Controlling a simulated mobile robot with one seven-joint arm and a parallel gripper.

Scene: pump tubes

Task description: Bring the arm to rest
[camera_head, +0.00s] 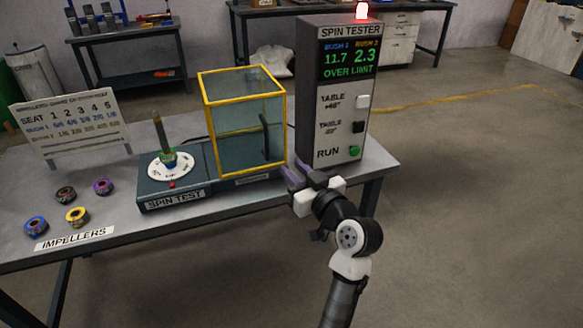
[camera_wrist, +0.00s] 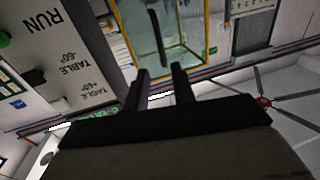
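My gripper (camera_head: 300,175) is in front of the table's edge in the head view, below the control panel of the spin tester (camera_head: 335,90). Its two dark fingers stand apart with nothing between them; they also show in the wrist view (camera_wrist: 161,72). My arm reaches up to it from the lower middle of the head view. The spin tester shows 11.7 and 2.3 with OVER LIMIT, and its red lamp (camera_head: 362,10) is lit. The wrist view is tilted, with the tester's buttons and lettering upside down at the left.
A yellow-framed clear box (camera_head: 245,115) stands left of the tester. Beside it is the spin test base (camera_head: 175,195) with a white dial and upright shaft. Several impellers (camera_head: 77,217) lie at the table's left. The floor right of my arm is clear.

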